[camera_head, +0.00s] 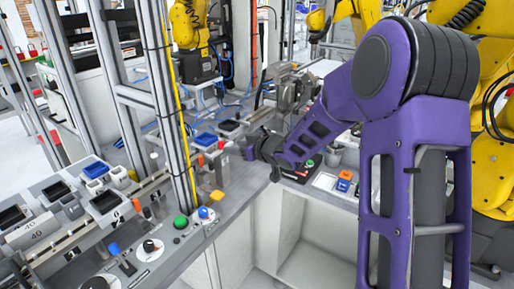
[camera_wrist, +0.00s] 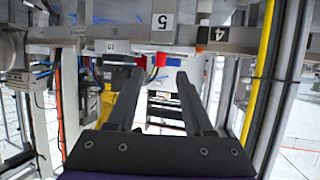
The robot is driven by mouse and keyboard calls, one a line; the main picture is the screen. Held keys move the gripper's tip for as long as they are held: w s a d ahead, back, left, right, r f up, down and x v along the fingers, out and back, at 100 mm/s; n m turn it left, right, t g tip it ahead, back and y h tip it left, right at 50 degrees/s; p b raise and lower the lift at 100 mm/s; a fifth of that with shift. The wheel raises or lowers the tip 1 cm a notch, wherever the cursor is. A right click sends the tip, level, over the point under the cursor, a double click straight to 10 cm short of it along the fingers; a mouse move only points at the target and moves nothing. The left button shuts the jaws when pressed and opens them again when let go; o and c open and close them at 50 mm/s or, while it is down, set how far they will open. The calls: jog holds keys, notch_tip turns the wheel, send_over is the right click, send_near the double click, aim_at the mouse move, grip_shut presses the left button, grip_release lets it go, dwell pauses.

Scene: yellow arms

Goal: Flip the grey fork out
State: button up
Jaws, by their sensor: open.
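My gripper (camera_wrist: 155,80) shows in the wrist view with its two dark fingers apart and nothing held between them. In the head view my gripper (camera_head: 262,150) is at the end of my purple arm, over the inner edge of the workbench. I cannot pick out the grey fork with certainty in either view. A grey metal mechanism (camera_head: 287,92) stands just behind my gripper in the head view. In the wrist view a grey metal rail (camera_wrist: 120,33) runs across beyond the fingertips, with a small red part (camera_wrist: 160,59) and a blue part (camera_wrist: 173,62) near them.
The grey bench (camera_head: 225,215) carries a green button (camera_head: 181,222), a blue-topped knob (camera_head: 203,212) and several trays. Upright metal posts (camera_head: 165,110) with a yellow cable stand at left. Yellow robot arms (camera_head: 190,25) are behind.

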jog(key=v, duration=1.1)
jog(key=shift+s+d+p, duration=0.25)
jog(key=shift+s+p, duration=0.05)
